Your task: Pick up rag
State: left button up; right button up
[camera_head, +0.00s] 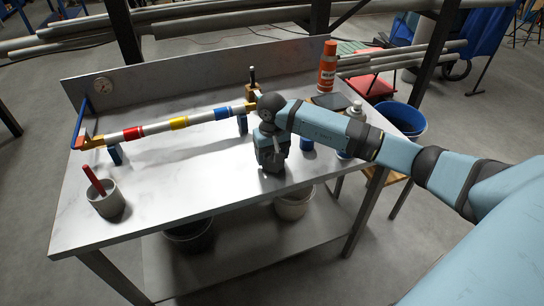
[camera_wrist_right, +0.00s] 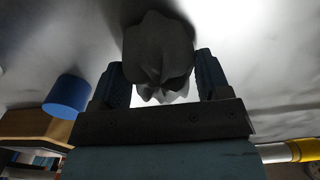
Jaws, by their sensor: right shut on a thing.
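The rag (camera_wrist_right: 158,48) is a dark grey crumpled lump in the right wrist view. It sits between the two fingers of my right gripper, which is shut on it. In the head view my right gripper (camera_head: 271,163) points down over the middle right of the metal workbench (camera_head: 180,205). There I cannot make out the rag, since the gripper hides it. I cannot tell whether the rag still touches the bench top. My left gripper is not in view.
A pipe assembly (camera_head: 155,127) with red, yellow and blue bands lies behind the gripper. A grey cup (camera_head: 107,200) with a red handle stands at front left. An orange spray can (camera_head: 327,67) and a white bottle (camera_head: 356,110) stand at right. The front middle bench is clear.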

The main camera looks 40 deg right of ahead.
notch_tip(320, 180, up, 19)
jog(key=shift+r+b, duration=0.2)
jog(key=shift+b, duration=0.25)
jog(key=shift+o, duration=0.9)
jog(key=shift+c, duration=0.5)
